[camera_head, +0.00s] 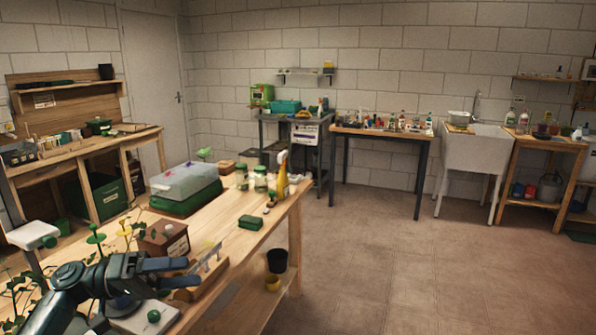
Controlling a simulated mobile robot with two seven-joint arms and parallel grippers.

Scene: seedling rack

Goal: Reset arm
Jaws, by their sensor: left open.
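My left gripper (184,272) is at the lower left of the head view, over the near part of the wooden workbench. Its two dark fingers point to the right, apart from each other, with nothing seen between them. It is close to a wooden rack (209,278) holding small upright pieces, and I cannot tell whether they touch. A brown wooden box (164,240) with a pale label stands just behind the gripper. My right gripper is out of view.
On the workbench (262,222) stand a clear-lidded green tray (186,203), a yellow spray bottle (283,178), glass jars (261,180) and a small green box (250,222). Leafy plants (22,290) crowd the lower left. The floor (400,265) to the right is clear.

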